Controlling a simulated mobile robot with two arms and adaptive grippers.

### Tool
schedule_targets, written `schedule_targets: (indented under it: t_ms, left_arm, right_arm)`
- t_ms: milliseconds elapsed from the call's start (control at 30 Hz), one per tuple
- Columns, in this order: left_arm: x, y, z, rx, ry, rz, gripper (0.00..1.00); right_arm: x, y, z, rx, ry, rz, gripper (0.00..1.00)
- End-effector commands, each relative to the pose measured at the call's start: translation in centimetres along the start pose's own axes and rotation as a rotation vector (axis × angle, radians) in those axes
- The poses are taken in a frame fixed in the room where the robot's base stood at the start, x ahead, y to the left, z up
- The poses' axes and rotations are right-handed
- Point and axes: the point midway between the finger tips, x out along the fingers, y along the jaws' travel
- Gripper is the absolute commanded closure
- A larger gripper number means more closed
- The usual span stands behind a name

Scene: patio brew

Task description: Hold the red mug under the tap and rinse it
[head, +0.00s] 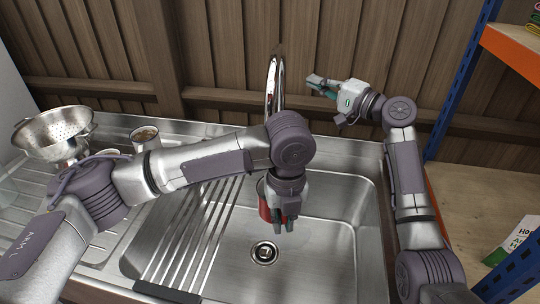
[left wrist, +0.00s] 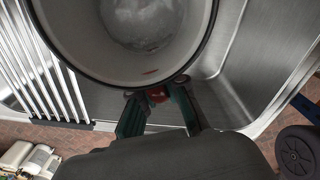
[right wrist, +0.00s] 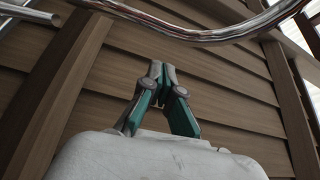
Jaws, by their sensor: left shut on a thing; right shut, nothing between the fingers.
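The red mug (head: 264,203) is over the sink basin, mostly hidden behind my left arm in the head view. My left gripper (head: 284,220) is shut on its red handle.
The steel sink (head: 330,240) has a drain (head: 264,252) and a rod rack (head: 185,250) across its left side. A colander (head: 50,130) and a light cup (head: 145,137) stand at the left. A shelf unit (head: 465,85) borders the right. A plank wall closes the back.

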Motion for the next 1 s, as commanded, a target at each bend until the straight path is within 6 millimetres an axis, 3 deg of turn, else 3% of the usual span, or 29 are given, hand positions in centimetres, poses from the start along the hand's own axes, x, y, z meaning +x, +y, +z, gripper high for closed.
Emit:
schedule_targets:
  t_ms: [133, 400, 567, 633, 1000]
  left_arm:
    - [0.0, -0.1, -2.4, 0.003, 0.000, 0.000, 1.00]
    - [-0.1, -0.1, -2.8, -0.001, -0.001, 0.000, 1.00]
    - [0.0, -0.1, -2.8, -0.001, 0.000, 0.000, 1.00]
    - [0.0, -0.1, -2.8, -0.001, 0.000, 0.000, 1.00]
    - [-0.1, -0.1, -2.7, -0.001, 0.000, 0.000, 1.00]
  right_arm:
    - [0.0, 0.0, 0.0, 0.000, 0.000, 0.000, 1.00]
    - [0.0, 0.0, 0.0, 0.000, 0.000, 0.000, 1.00]
    - [-0.3, 0.6, -0.2, 0.049, -0.009, 0.010, 0.75]
    - [-0.8, 1.5, -0.5, 0.138, -0.025, 0.027, 0.63]
    - [-7.0, 8.8, -1.5, 1.058, -0.180, 0.186, 0.63]
